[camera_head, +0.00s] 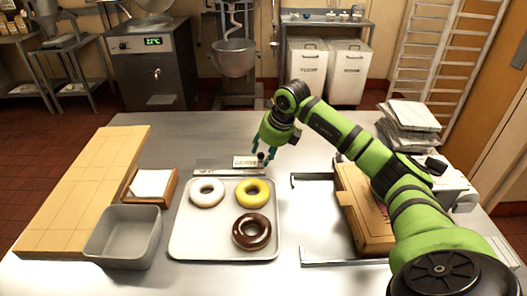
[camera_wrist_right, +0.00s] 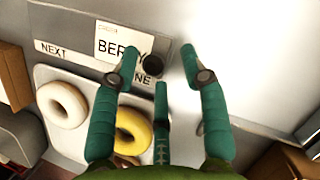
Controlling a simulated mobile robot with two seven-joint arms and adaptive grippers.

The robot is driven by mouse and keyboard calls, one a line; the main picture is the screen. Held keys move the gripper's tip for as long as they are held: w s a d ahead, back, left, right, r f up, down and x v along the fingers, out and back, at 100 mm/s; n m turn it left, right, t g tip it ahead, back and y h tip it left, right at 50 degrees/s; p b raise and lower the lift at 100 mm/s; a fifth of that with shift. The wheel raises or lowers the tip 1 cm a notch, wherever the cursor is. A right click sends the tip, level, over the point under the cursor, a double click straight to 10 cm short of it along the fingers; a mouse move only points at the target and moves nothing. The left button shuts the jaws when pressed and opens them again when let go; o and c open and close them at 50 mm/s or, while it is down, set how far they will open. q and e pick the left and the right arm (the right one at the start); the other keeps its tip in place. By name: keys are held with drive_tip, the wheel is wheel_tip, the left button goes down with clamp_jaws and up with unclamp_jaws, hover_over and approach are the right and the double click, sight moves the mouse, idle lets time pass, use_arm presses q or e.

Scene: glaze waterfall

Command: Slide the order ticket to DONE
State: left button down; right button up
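The order ticket (camera_head: 245,161) is a small white card on a grey rail (camera_head: 205,168) behind the donut tray. In the right wrist view the ticket (camera_wrist_right: 112,42) reads "BER…", with a black knob (camera_wrist_right: 153,64) at its right edge. The rail carries a NEXT label (camera_wrist_right: 55,50) at left and a partly covered label ending in "NE" (camera_wrist_right: 147,80) below the knob. My right gripper (camera_head: 264,153) is over the rail's right end, its green fingers spread near the knob; contact cannot be told. It also shows in the wrist view (camera_wrist_right: 159,56). My left gripper is out of view.
A tray (camera_head: 180,245) holds white, yellow and chocolate donuts in front of the rail. A grey bin (camera_head: 125,237), a wooden box with white paper (camera_head: 152,183) and a wooden board (camera_head: 85,185) lie left. A cardboard box (camera_head: 362,215) and paper stack (camera_head: 410,118) are right.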

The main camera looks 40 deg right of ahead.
drive_tip(key=v, duration=1.2)
drive_tip(key=shift+a+f, duration=0.1)
idle(0.4)
